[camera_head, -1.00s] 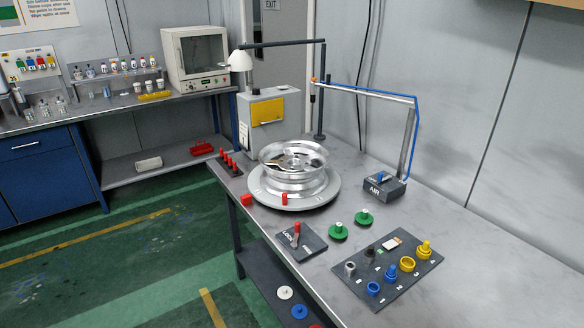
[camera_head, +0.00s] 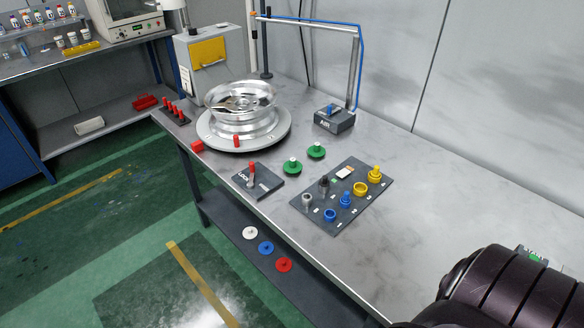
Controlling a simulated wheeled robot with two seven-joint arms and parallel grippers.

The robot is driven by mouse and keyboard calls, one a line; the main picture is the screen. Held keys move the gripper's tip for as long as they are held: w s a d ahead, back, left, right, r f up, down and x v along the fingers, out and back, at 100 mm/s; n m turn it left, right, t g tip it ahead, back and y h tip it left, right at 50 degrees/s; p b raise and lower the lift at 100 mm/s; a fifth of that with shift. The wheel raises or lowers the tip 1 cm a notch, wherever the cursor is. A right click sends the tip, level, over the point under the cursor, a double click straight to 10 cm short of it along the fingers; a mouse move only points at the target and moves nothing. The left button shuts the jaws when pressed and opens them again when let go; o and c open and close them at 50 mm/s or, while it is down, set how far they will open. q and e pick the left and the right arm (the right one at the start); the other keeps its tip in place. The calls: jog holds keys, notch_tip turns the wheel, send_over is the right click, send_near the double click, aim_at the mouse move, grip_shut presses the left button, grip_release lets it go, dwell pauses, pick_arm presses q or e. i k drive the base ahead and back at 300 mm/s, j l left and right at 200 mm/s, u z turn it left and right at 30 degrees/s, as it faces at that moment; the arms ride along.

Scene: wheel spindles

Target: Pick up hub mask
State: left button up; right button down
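No part is labelled as a hub mask, so I cannot tell which one it is. A white disc (camera_head: 250,233), a blue disc (camera_head: 266,248) and a red disc (camera_head: 284,265) lie on the lower shelf. A silver wheel (camera_head: 242,120) rests on a round turntable (camera_head: 212,137). A dark ribbed part of my arm fills the lower right corner. Neither gripper shows.
A dark board (camera_head: 330,222) holds blue, yellow, grey and black fittings. A LOCK pad (camera_head: 262,184) with a red-topped lever and an AIR box (camera_head: 334,121) stand nearby. A grey machine with a yellow panel (camera_head: 208,52) stands behind the wheel.

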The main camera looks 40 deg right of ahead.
aim_at(293, 167)
jog(key=i+z, duration=0.1)
jog(key=z, duration=0.35)
jog(key=j+z, duration=0.1)
jog(key=z, duration=0.35)
jog(key=i+j+z, duration=0.1)
jog(key=z, duration=0.35)
